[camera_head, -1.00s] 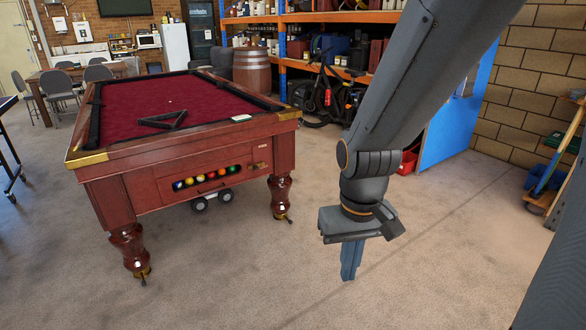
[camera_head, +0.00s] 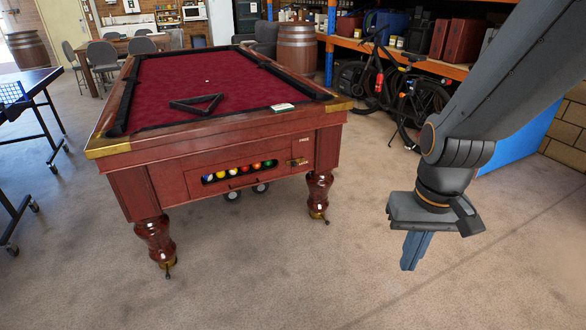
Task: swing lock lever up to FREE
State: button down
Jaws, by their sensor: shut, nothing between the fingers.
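The lock lever (camera_head: 298,162) is a small brass-coloured piece on the front end panel of the red pool table (camera_head: 250,199), to the right of the ball window. It looks roughly level. Small white labels sit above and below it, too small to read surely. My gripper (camera_head: 413,262) points down in the open space right of the table, apart from the lever and lower in the picture. Its blue-grey fingers are together and hold nothing.
Coloured balls (camera_head: 238,170) show in the table's window. A black triangle (camera_head: 196,104) lies on the cloth. A table-tennis table (camera_head: 25,100) stands at the left. A bicycle (camera_head: 405,95) and orange shelving (camera_head: 440,68) stand behind. The carpet before the pool table is clear.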

aim_at(294, 162)
jog(key=u, duration=0.6)
jog(key=i, duration=0.9)
jog(key=u, duration=0.8)
